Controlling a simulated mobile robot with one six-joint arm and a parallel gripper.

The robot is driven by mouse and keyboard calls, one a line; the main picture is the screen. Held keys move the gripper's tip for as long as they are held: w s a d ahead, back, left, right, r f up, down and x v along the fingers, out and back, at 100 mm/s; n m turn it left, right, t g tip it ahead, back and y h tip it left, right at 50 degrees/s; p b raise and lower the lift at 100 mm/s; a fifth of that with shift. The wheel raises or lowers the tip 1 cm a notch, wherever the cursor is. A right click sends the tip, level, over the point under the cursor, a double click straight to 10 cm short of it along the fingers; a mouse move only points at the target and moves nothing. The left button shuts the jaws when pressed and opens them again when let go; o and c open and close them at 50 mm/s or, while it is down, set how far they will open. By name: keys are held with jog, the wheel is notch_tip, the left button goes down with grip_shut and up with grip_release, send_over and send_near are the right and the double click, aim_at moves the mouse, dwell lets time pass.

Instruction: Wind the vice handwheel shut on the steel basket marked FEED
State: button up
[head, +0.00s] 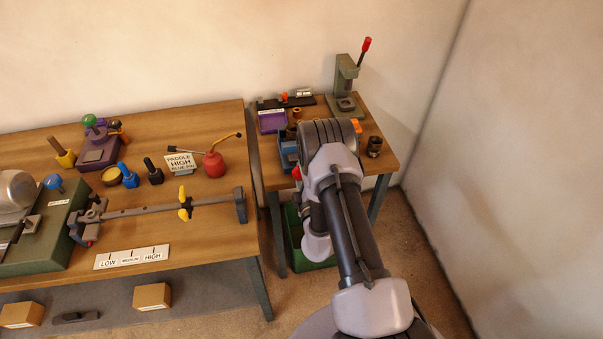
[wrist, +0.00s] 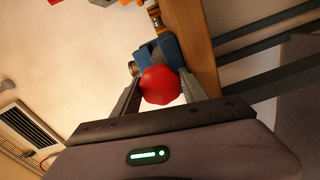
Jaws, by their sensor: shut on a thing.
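My gripper (wrist: 160,88) is shut on a red knob (wrist: 160,80), which looks like the vice handwheel, in the wrist view. The knob sits in front of the blue vice body (wrist: 172,48) at the edge of the small bench. In the head view the blue vice (head: 287,150) shows at the left of my arm, with a bit of the red knob (head: 296,173) below it. My arm hides most of the knob and my fingers there. I cannot make out a FEED marking or a basket between the jaws in either view.
The small bench (head: 381,112) also holds a green press (head: 345,85) with a red-tipped lever, a purple tray (head: 272,121) and a dark cylinder (head: 375,146). A green bin (head: 318,250) is below. A long bench (head: 222,120) with tools stands left. A wall is right.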

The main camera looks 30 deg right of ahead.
jog(key=o, duration=1.4)
jog(key=shift+w+r, duration=0.1)
jog(key=shift+c, duration=0.2)
jog(key=shift+f, duration=0.2)
